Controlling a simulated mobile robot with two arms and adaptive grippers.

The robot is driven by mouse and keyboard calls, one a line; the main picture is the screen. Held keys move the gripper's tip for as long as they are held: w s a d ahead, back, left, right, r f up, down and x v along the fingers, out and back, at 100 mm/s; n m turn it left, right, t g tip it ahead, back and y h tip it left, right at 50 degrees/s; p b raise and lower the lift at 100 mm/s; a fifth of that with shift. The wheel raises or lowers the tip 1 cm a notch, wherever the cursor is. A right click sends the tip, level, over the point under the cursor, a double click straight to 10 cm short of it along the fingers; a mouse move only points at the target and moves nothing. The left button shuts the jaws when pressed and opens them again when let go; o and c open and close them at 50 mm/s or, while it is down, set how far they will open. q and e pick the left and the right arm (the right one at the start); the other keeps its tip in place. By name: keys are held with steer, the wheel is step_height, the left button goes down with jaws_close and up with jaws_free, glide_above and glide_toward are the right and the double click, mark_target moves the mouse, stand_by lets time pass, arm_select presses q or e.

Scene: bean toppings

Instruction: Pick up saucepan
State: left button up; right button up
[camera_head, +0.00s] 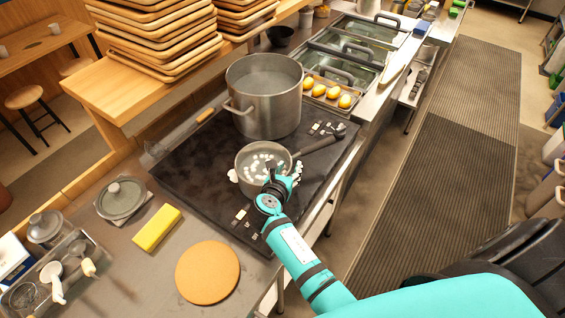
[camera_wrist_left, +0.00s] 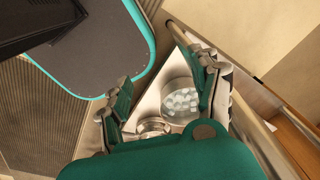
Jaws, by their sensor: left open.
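The saucepan (camera_head: 248,156) is a grey metal pot with white cubes in it. It stands upright on the dark cooktop, and its dark handle (camera_head: 322,139) points to the upper right. My right gripper (camera_head: 280,180) is at the saucepan's near side, over its rim in the picture. Whether it touches the pan, and whether its jaws are open, I cannot tell. My left gripper (camera_wrist_left: 163,84) is open and empty in the left wrist view and does not show in the head view. Beyond its fingers, a round container with white cubes (camera_wrist_left: 180,100) shows; I cannot tell if it is the saucepan.
A large stockpot (camera_head: 265,97) stands just behind the saucepan on the cooktop (camera_head: 190,165). Stacked trays (camera_head: 155,35) stand at the back.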

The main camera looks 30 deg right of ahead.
steer(key=shift+w+d+f, duration=0.2)
steer(key=shift+d, duration=0.25)
steer(key=shift+s+a+r, duration=0.15)
steer(key=shift+a+r, duration=0.05)
steer(key=shift+s+a+r, duration=0.15)
steer(key=shift+s+a, duration=0.05)
steer(key=shift+a, duration=0.2)
jaws_close()
steer(key=shift+d, duration=0.1)
steer(key=shift+w+r, duration=0.15)
steer(key=shift+r, duration=0.05)
arm_select(q)
steer(key=shift+w+d+f, duration=0.1)
steer(key=shift+w+d, duration=1)
steer(key=shift+d, duration=0.1)
arm_select(e)
steer(key=shift+w, duration=0.1)
